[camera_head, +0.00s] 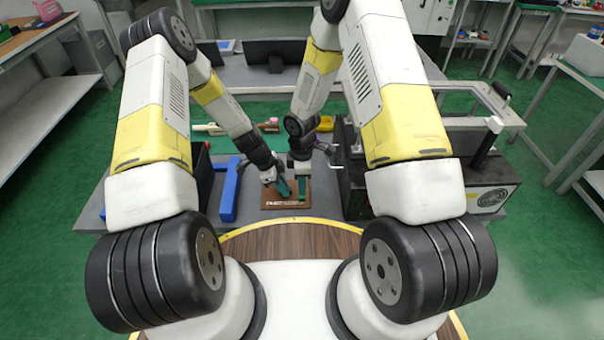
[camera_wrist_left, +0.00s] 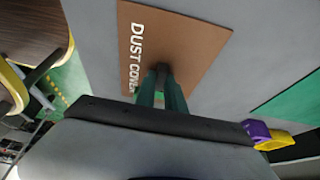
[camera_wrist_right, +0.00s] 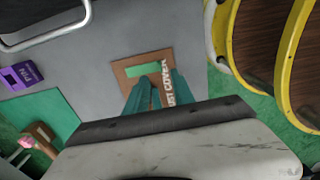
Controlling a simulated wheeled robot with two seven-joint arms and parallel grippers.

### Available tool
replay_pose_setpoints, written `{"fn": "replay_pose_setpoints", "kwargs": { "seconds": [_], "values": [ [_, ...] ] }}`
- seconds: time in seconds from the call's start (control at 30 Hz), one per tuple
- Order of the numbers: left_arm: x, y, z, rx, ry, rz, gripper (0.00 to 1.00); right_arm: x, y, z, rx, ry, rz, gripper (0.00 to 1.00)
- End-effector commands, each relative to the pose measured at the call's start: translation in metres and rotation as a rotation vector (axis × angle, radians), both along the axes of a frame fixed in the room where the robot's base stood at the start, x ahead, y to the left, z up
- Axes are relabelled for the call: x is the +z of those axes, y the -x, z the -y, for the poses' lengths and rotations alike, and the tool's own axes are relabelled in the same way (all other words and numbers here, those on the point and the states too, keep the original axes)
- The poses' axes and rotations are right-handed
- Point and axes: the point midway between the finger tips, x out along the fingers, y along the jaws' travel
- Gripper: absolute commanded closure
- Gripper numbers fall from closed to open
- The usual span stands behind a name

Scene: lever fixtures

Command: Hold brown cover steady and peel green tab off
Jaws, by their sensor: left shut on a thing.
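The brown cover (camera_head: 270,198), lettered "DUST COVER", lies flat on the grey table in front of me. It also shows in the left wrist view (camera_wrist_left: 195,45) and the right wrist view (camera_wrist_right: 124,78). My left gripper (camera_wrist_left: 161,88) is shut on a small dark knob (camera_wrist_left: 162,69) on the cover. The green tab (camera_wrist_right: 148,68) is a flat strip at the cover, seen just beyond my right fingertips. My right gripper (camera_wrist_right: 157,88) is open above the cover, its teal fingers apart with brown showing between them. Whether it touches the tab is hidden.
A blue bracket (camera_head: 228,192) stands left of the cover. A black box with a lever (camera_head: 450,170) is at the right. A purple block (camera_wrist_right: 22,75) sits on the table in the right wrist view. Several small tools lie behind my grippers.

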Motion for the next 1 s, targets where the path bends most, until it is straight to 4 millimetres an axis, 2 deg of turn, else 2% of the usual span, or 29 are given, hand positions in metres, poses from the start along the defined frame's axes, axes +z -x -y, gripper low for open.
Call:
{"fn": "replay_pose_setpoints", "kwargs": {
  "seconds": [0.1, 0.33, 0.5, 0.77, 0.9, 1.0],
  "values": [
    [0.0, 0.0, 0.0, 0.0, 0.0, 0.0, 1.0, -0.024, 0.001, 0.0, 0.0, 0.001, -0.003, 0.7],
    [0.0, 0.0, 0.0, 0.0, 0.0, 0.0, 1.0, -0.053, 0.0, 0.0, 0.0, 0.001, -0.001, 0.7],
    [0.0, 0.0, 0.0, 0.0, 0.0, 0.0, 1.0, -0.061, 0.0, 0.0, -0.001, 0.001, 0.0, 0.7],
    [0.0, 0.0, 0.0, 0.0, 0.0, 0.0, 1.0, -0.062, -0.001, 0.0, -0.001, 0.0, 0.0, 0.7],
    [0.0, 0.0, 0.0, 0.0, 0.0, 0.0, 1.0, -0.061, -0.001, 0.0, -0.001, 0.0, 0.0, 0.97],
    [0.0, 0.0, 0.0, 0.0, 0.0, 0.0, 1.0, -0.061, -0.001, 0.0, -0.001, 0.0, 0.0, 1.0]
  ]
}}
